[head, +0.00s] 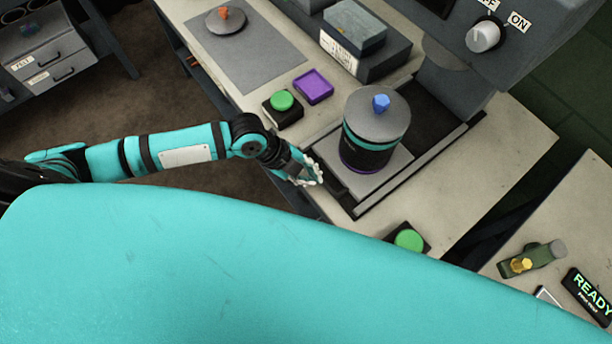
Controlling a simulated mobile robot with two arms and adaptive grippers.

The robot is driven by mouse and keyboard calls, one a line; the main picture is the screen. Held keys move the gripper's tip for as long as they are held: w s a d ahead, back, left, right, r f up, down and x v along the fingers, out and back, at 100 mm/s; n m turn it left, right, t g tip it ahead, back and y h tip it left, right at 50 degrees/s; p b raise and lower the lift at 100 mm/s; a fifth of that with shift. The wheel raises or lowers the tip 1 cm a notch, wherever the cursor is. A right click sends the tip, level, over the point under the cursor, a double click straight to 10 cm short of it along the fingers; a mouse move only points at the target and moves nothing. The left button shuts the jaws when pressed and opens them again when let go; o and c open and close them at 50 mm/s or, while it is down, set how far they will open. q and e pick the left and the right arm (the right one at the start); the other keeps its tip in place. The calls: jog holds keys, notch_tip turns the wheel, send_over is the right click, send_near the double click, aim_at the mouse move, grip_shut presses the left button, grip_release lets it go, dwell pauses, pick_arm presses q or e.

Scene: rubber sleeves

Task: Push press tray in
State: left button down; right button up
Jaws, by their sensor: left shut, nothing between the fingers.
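The press tray (397,163) is a light grey plate at the front of the press (450,92), between dark rails. A dark cylinder with teal and purple bands (368,140) stands upright on it, under a grey lid (376,112) with a blue knob (381,102). My left gripper (316,180) is shut and empty at the front left edge of the tray area. I cannot tell whether its fingertips touch the tray. My right gripper is not in view; a large teal part of my own arm fills the bottom of the head view.
Two green buttons (282,101) (408,239) flank the tray. A purple square dish (313,86) is beside the left button. A grey mat (245,60) holds a lid with an orange knob (225,20). A READY sign (590,293) lies at the lower right.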

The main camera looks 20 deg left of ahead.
pick_arm(q)
jog(key=w+d+b, duration=0.2)
jog(key=w+d, duration=0.1)
jog(key=w, duration=0.1)
jog(key=w+d+b, duration=0.2)
jog(key=w+d, duration=0.1)
jog(key=w, duration=0.2)
jog(key=w+d+b, duration=0.2)
jog(key=w+d, duration=0.1)
jog(key=w, duration=0.2)
jog(key=shift+w+d+f+b, duration=0.15)
jog(key=shift+w+d+b, duration=0.15)
jog(key=shift+d, duration=0.1)
jog(key=shift+w+d+b, duration=0.3)
jog(key=shift+w+d, duration=0.1)
jog(key=shift+w, duration=0.25)
jog(key=shift+r, duration=0.2)
